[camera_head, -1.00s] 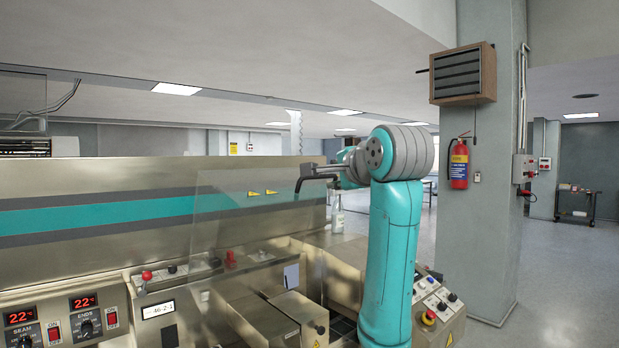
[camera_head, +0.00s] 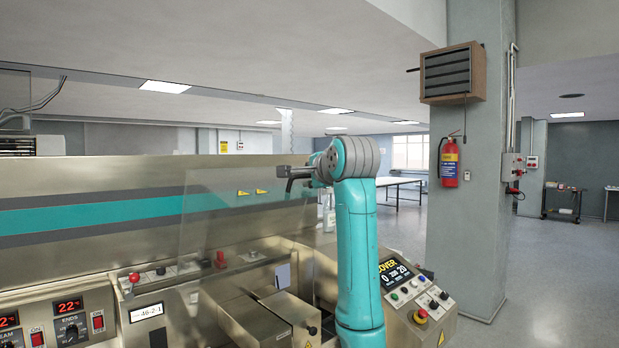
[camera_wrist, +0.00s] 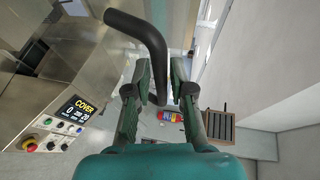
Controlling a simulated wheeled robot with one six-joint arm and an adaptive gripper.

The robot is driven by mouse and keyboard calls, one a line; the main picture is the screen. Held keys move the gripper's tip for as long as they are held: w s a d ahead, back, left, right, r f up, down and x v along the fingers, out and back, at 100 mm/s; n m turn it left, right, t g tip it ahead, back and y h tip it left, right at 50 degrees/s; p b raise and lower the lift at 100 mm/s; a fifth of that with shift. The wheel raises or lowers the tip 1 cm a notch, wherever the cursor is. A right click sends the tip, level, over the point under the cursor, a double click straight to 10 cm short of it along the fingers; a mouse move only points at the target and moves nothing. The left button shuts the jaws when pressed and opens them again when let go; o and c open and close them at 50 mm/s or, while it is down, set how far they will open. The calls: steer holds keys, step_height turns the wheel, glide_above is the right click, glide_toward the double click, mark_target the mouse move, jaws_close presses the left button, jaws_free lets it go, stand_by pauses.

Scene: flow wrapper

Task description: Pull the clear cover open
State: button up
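The clear cover (camera_head: 225,215) is a see-through panel over the front of the steel wrapping machine. A black bent handle (camera_head: 289,180) shows at its upper right corner. In the wrist view the black handle (camera_wrist: 153,42) curves down from the top, with its end between my fingers. My gripper (camera_wrist: 160,68) is open, one finger on each side of the handle, with gaps visible. I cannot tell whether either finger touches it. In the head view my arm's upper joint hides much of my gripper.
A control panel (camera_head: 410,300) with a screen reading COVER, 0 and 20 stands right of my arm; it also shows in the wrist view (camera_wrist: 65,122). A grey pillar (camera_head: 470,220) with a fire extinguisher (camera_head: 449,162) stands further right. Open floor lies beyond.

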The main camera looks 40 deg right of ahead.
steer(key=shift+w, duration=0.1)
jaws_close()
steer(key=s+f+t, duration=0.1)
steer(key=s+f, duration=0.3)
steer(key=f, duration=0.1)
steer(key=shift+s+d+f+h, duration=0.15)
steer(key=shift+s+f+h, duration=0.15)
steer(key=shift+s+f, duration=0.1)
jaws_free()
steer(key=shift+r+t, duration=0.1)
steer(key=shift+t, duration=0.2)
